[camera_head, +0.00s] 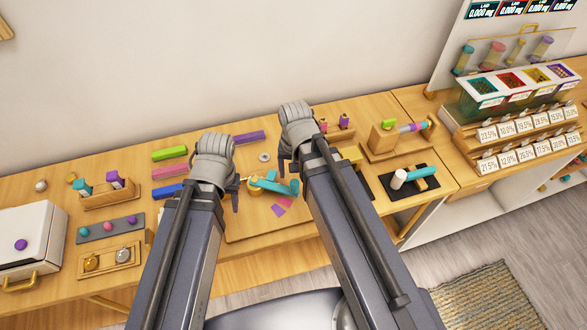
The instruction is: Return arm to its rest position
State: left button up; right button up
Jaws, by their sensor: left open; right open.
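My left gripper (213,165) is over the middle of the wooden counter (45,210), beside the purple and blue bars. My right gripper (298,135) is to its right and slightly farther back, over the counter near a small grey ring (264,157). Both arms reach forward from the bottom of the view. Both grippers are open, and I see nothing held in them. The arms and wrists hide much of the fingers and part of the counter between them.
Green (169,153), pink (170,171) and blue (168,191) bars lie left of my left gripper. A teal piece (273,184) lies between the arms. A white box (28,237) stands far left. A dispenser rack (513,90) stands far right. The wall is behind.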

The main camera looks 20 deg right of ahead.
jog(key=s+a+f+n+h+b, duration=0.1)
jog(key=s+a+f+n+b, duration=0.2)
jog(key=s+a+n, duration=0.3)
jog(key=shift+s+a+f+n+b, duration=0.2)
jog(key=shift+a+f+n+b, duration=0.15)
jog(key=shift+a+n, duration=0.7)
jog(key=shift+w, duration=0.5)
